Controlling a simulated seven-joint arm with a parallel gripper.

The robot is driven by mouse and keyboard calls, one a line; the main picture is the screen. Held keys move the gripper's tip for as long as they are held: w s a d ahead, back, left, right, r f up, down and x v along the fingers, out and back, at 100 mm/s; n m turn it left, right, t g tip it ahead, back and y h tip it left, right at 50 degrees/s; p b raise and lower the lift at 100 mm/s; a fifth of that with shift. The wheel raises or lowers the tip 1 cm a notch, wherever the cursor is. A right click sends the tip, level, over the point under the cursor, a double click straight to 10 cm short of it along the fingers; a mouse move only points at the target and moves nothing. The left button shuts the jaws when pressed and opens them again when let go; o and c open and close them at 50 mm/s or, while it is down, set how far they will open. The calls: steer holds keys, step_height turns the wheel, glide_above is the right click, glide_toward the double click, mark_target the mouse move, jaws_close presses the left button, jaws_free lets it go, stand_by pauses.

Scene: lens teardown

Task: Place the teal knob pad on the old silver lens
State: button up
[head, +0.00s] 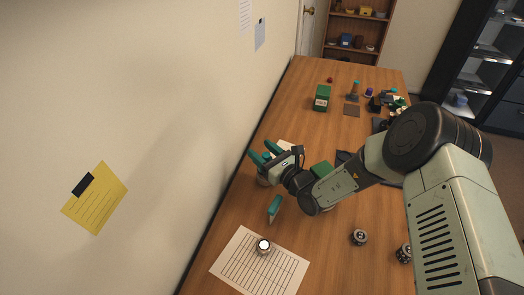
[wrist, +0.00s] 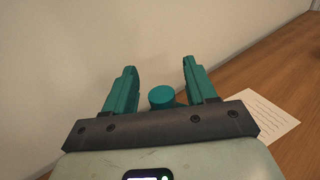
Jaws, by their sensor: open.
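My gripper (head: 262,152) is above the table's left side near the wall, its teal fingers apart with nothing gripped. In the wrist view a round teal piece (wrist: 161,97), perhaps the teal knob pad, shows between the bases of the open fingers (wrist: 160,65); I cannot tell how far beyond them it is. In the head view a small teal upright piece (head: 275,208) stands below my gripper; I cannot tell if it is the same thing. A small round silver lens (head: 263,246) with a bright top, perhaps the old silver lens, stands on the lined sheet, apart from my gripper.
The lined sheet (head: 240,268) lies at the near left of the wooden table (head: 325,240). Two dark round parts (head: 359,237) (head: 404,253) stand to the right. A green box (head: 322,98) and several small items are farther back. The wall borders the left.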

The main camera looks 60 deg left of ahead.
mark_target(269, 157)
steer(key=shift+w+d+r, duration=0.15)
steer(key=shift+d+r, duration=0.15)
steer(key=shift+d, duration=0.3)
steer(key=shift+w+d+r, duration=0.15)
steer(key=shift+d+r, duration=0.15)
steer(key=shift+d, duration=0.3)
step_height(269, 157, up, 6)
steer(key=shift+f, duration=0.1)
steer(key=w+d+r+n+g+h, duration=0.1)
steer(key=w+d+r+n+h, duration=0.15)
steer(key=d+r+n, duration=0.6)
steer(key=w+d+r+n+g+h, duration=0.2)
steer(key=d+r+n+h, duration=0.25)
steer(key=d+r, duration=0.6)
steer(key=s+d+r+n+t+h, duration=0.1)
steer(key=d+r+t+h, duration=0.2)
steer(key=d, duration=1)
steer(key=s+d+r+n+t+h, duration=0.1)
steer(key=d+r+t+h, duration=0.2)
steer(key=d, duration=1)
steer(key=s+d+r+n+t+h, duration=0.1)
steer(key=d+r+t+h, duration=0.2)
steer(key=d, duration=1.1)
steer(key=t+h, duration=0.1)
steer(key=t, duration=0.2)
steer(key=shift+s+h, duration=0.2)
steer(key=shift+h, duration=0.1)
